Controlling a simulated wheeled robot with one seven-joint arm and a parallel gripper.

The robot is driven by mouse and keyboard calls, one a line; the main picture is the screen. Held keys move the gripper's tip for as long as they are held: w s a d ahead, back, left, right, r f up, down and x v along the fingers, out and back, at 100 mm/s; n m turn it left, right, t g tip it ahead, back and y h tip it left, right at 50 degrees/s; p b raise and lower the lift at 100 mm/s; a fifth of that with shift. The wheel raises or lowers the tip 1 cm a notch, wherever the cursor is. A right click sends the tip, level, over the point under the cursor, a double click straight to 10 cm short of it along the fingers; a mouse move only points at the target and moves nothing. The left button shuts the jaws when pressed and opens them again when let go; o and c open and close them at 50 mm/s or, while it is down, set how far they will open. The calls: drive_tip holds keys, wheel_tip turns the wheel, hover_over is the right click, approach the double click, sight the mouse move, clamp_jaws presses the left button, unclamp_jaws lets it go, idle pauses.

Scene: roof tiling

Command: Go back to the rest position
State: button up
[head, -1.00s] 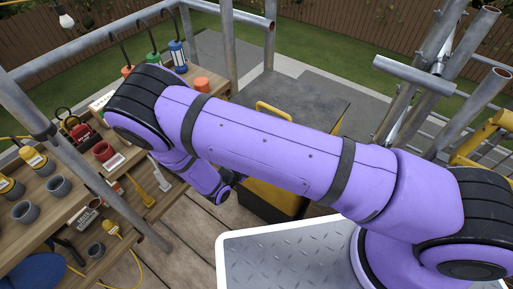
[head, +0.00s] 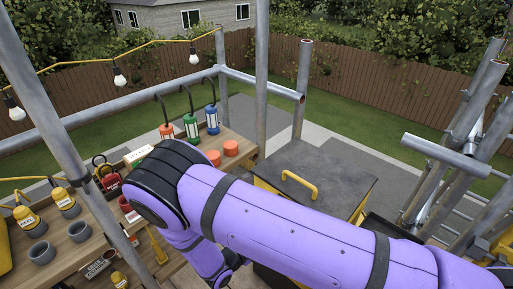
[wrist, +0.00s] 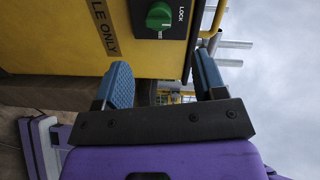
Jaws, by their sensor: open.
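My gripper (wrist: 160,85) shows in the wrist view with its two blue-padded fingers spread apart and nothing between them. Ahead of it is a yellow box face (wrist: 70,35) with a green knob (wrist: 159,16) marked LOCK on a dark plate. In the head view my purple arm reaches across the lower middle and bends down at the left. The gripper itself is hidden there, below the arm. The dark-topped box (head: 318,178) with a yellow handle (head: 299,186) stands just behind the arm.
A wooden workbench (head: 70,250) at left holds grey cups, yellow-topped items and orange pieces (head: 231,148). Red, green and blue lanterns (head: 190,126) hang near its far end. Metal scaffold poles (head: 262,80) stand around, with a cluster (head: 465,140) at right.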

drive_tip(key=w+d+r+m+g+y, duration=0.1)
drive_tip(key=d+r+m+g, duration=0.35)
drive_tip(key=r+m, duration=0.5)
drive_tip(key=w+d+r+m+g+y, duration=0.1)
drive_tip(key=d+r+m+g, duration=0.45)
drive_tip(key=r, duration=0.65)
drive_tip(key=w+d+r+m+g+y, duration=0.1)
drive_tip(key=d+r+m+g, duration=0.1)
drive_tip(key=d+r+m, duration=0.6)
drive_tip(key=s+d+r+m+y, duration=0.3)
drive_tip(key=s+r+m, duration=0.2)
drive_tip(key=r+m, duration=0.25)
drive_tip(key=s+d+r+m+y, duration=0.35)
drive_tip(key=r+m, duration=0.25)
drive_tip(key=r, duration=0.3)
drive_tip(key=s+d+r+m+t+y, duration=0.1)
drive_tip(key=s+d+r+m+t, duration=0.1)
drive_tip(key=s+m, duration=0.3)
drive_tip(key=s+d+r+m+t+y, duration=0.1)
drive_tip(key=s+d+r+m+t, duration=0.1)
drive_tip(key=s, duration=0.5)
drive_tip(key=shift+s+r+m+t+y, duration=0.4)
drive_tip(key=shift+r+m, duration=0.65)
drive_tip(key=shift+m, duration=0.7)
drive_tip(key=shift+w, duration=0.15)
